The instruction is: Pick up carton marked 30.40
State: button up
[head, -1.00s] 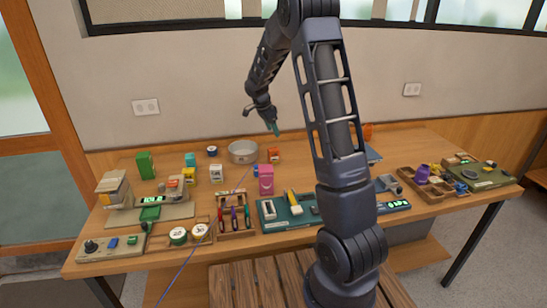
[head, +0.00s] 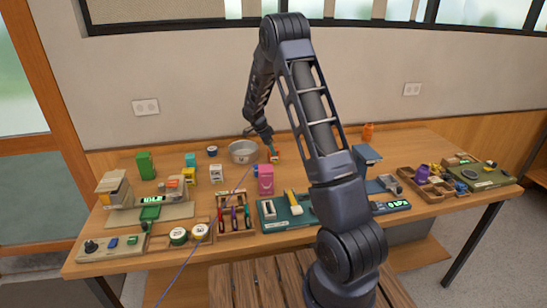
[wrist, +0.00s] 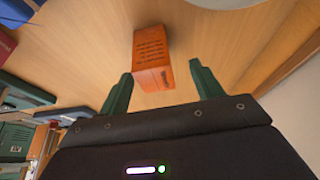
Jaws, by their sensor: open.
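My gripper (head: 272,146) is open above the back middle of the table, close over an orange carton (head: 275,159). In the wrist view the orange carton (wrist: 152,55) stands just ahead of and roughly between the two green fingers (wrist: 162,82). It carries lines of dark print, too small to read, so I cannot tell whether it is marked 30.40. Other small cartons stand to the left: white (head: 216,174), yellow (head: 189,175), teal (head: 190,160) and green (head: 145,165). A pink carton (head: 266,180) stands nearer the front. No marking on them is legible.
A round metal pan (head: 243,152) stands close to the left of the orange carton. A wooden tool holder (head: 236,222) and a dark green tray (head: 285,220) lie at the front. My arm hides part of the table right of centre. The wall rises behind the table.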

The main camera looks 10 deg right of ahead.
jog(key=shift+s+x, duration=0.15)
jog(key=shift+x, duration=1.15)
jog(key=shift+s+x, duration=0.2)
jog(key=shift+x, duration=1.1)
jog(key=c, duration=1.1)
jog(key=shift+c, duration=0.2)
jog(key=shift+r, duration=0.15)
